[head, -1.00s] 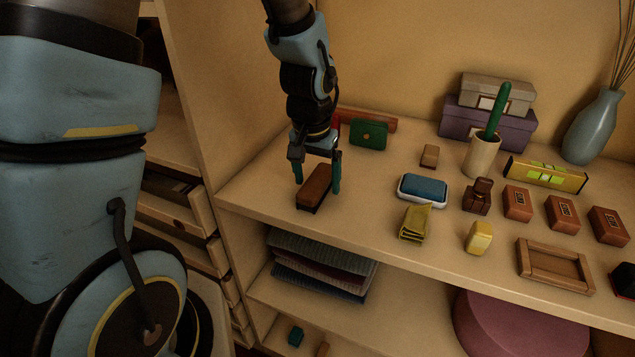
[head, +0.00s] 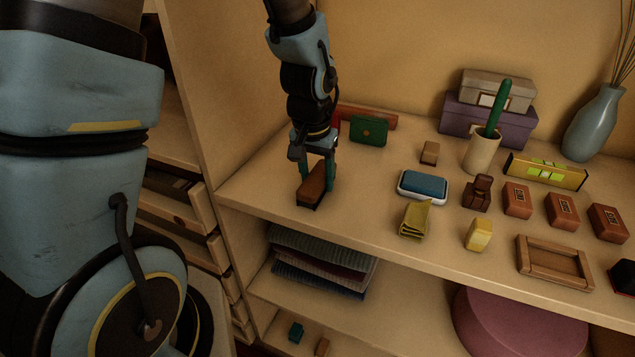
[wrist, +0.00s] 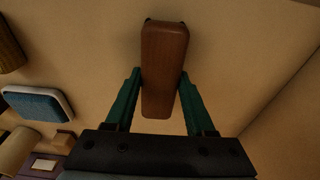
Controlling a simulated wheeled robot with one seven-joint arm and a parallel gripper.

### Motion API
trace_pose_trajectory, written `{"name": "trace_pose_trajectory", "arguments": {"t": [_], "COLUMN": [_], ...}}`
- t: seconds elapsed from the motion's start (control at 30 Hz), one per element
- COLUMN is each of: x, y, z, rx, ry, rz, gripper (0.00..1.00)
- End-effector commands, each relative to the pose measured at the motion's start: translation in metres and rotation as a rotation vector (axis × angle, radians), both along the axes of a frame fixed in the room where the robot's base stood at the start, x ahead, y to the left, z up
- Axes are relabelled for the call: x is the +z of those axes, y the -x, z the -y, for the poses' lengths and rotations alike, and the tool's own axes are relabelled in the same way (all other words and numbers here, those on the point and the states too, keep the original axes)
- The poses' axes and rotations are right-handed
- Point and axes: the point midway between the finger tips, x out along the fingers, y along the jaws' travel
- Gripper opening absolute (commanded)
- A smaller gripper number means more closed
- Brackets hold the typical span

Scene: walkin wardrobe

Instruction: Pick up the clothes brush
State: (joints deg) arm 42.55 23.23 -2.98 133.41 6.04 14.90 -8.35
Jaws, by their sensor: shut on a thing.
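The clothes brush (head: 312,187) is a brown wooden block with a dark underside, at the left end of the upper shelf. My gripper (head: 318,177) is above it with its green fingers shut on its two long sides. In the wrist view the brush (wrist: 163,65) sits between the fingertips of my gripper (wrist: 161,82), which touch its sides. The brush appears to rest on the shelf; a lift is not visible. Its bristles are mostly hidden underneath.
A green box (head: 368,131) stands just behind my gripper. To the right are a blue pad in a white tray (head: 423,186), a yellow folded cloth (head: 414,219) and a cup (head: 481,153). The shelf's left side wall (head: 225,90) is close. Bare shelf lies around the brush.

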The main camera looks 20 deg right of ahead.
Motion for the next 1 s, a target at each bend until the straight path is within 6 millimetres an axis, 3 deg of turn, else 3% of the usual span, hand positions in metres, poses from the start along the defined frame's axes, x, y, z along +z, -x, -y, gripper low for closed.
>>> {"name": "trace_pose_trajectory", "arguments": {"t": [0.13, 0.47, 1.0], "x": [0.000, 0.004, 0.089], "y": [0.000, -0.001, -0.001], "z": [0.000, 0.001, 0.001], "rx": [0.000, 0.001, 0.000], "ry": [0.000, 0.002, 0.003], "rz": [0.000, 0.002, 0.004], "gripper": [0.00, 0.00, 0.00]}}
